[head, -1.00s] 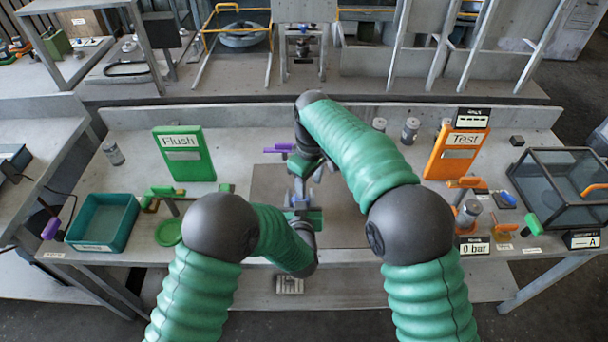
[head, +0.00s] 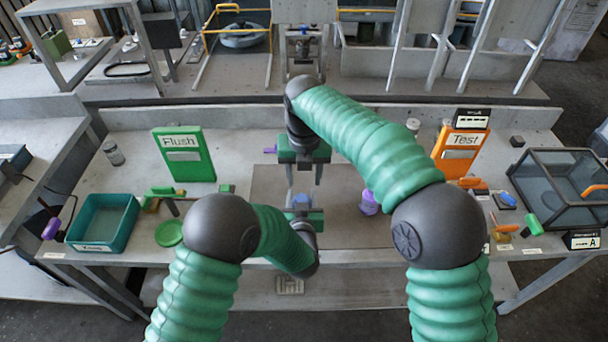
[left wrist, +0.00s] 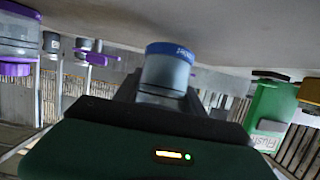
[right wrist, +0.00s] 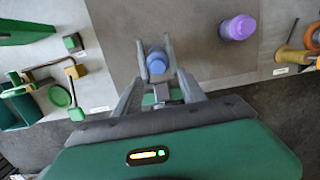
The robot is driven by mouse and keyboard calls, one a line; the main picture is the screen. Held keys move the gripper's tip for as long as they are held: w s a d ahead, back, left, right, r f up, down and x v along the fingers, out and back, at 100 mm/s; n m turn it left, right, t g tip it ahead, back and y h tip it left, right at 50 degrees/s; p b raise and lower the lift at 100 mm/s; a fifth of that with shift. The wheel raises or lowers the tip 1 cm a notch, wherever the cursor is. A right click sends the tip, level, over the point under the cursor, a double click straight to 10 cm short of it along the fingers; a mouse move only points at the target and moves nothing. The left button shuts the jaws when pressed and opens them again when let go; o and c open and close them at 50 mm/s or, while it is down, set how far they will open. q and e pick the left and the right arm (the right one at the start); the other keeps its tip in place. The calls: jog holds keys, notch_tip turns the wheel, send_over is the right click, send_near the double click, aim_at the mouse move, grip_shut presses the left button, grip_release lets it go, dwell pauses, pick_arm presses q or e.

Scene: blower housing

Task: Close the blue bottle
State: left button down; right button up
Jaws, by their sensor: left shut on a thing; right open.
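The blue bottle (head: 303,201) is low over the middle of the bench, mostly hidden by my grippers. My left gripper (head: 303,211) is shut on it. In the left wrist view the bottle (left wrist: 167,72) shows a blue band with lettering and a grey-blue body. My right gripper (head: 302,182) is open, pointing down above the bottle. In the right wrist view the blue round end of the bottle (right wrist: 157,64) lies between its open fingers, with no clear contact. I cannot tell whether a cap is seated on it.
A purple-topped bottle (head: 369,203) stands right of my grippers. A teal tray (head: 74,242) and green Flush board (head: 186,176) are at left. The orange Test board (head: 447,165) and a clear box (head: 520,215) are at right. The grey mat (head: 345,225) is otherwise clear.

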aim_at(304, 197)
jog(key=shift+f, duration=0.15)
jog(key=f, duration=0.5)
jog(key=w+f, duration=0.1)
jog(key=f, duration=0.1)
jog(key=shift+f, duration=0.35)
pick_arm(q)
jog(key=shift+a, duration=0.1)
pick_arm(e)
grip_shut()
jog(key=shift+o, duration=0.3)
grip_release()
jog(key=shift+r, duration=0.1)
